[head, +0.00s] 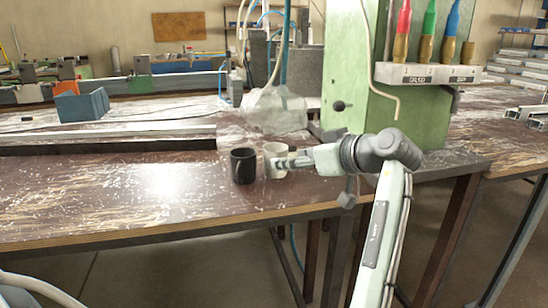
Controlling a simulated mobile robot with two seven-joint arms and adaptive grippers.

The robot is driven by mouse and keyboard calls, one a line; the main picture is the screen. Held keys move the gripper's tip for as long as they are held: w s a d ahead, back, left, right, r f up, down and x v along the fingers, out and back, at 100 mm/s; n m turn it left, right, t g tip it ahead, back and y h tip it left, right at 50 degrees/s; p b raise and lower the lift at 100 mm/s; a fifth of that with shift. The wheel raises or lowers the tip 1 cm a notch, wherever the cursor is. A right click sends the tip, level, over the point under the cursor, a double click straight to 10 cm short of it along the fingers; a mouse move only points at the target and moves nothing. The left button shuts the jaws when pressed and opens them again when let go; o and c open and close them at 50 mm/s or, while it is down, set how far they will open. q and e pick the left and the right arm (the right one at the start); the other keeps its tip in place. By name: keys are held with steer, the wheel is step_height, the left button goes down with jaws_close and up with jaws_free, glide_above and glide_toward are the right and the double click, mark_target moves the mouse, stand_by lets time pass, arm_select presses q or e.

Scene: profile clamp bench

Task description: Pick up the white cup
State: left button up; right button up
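The white cup (274,149) stands upright on the brown worktop, just right of a black cup. My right gripper (283,162) comes in from the right, with its fingers level with the white cup and overlapping it in the picture. The fingers hide part of the cup's middle and right side. I cannot tell whether they touch the cup or whether they are open or shut. My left gripper is out of view.
The black cup (243,166) stands close to the white cup's left. A clear plastic bag (274,110) lies behind the cups. A green machine column (345,90) rises behind my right gripper. The worktop's front left is clear.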

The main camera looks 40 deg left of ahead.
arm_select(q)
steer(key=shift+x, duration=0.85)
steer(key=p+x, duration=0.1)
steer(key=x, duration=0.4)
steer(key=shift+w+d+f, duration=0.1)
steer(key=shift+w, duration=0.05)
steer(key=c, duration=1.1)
arm_select(e)
step_height(320, 180, down, 2)
steer(key=shift+s+f, duration=0.1)
